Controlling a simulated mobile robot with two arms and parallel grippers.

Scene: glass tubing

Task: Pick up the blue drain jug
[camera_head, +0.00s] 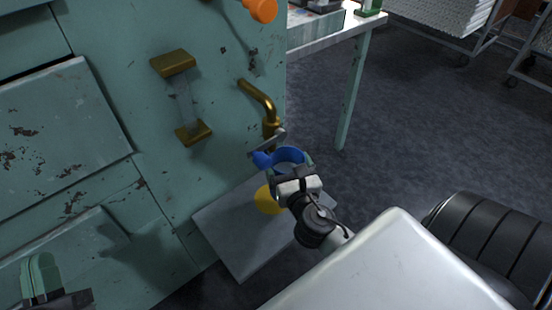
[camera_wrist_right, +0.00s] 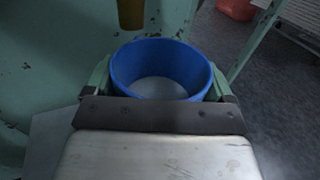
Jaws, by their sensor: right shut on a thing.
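The blue drain jug (camera_head: 290,155) is below the brass tap on the front of the green machine. In the right wrist view the jug (camera_wrist_right: 122,72) is upright, its round mouth facing up, with a pale grey surface inside. My right gripper (camera_head: 298,176) is shut on the jug, with one green finger on each side of its wall; the fingers also show in the right wrist view (camera_wrist_right: 160,85). The gripper body hides the jug's lower part. My left gripper (camera_head: 42,278) is at the bottom left, away from the jug; its finger gap is unclear.
The brass tap (camera_head: 266,105) hangs close above the jug. A grey plate (camera_head: 240,240) with a yellow round mark (camera_head: 267,201) lies below. A brass handle (camera_head: 175,64) sticks out of the machine.

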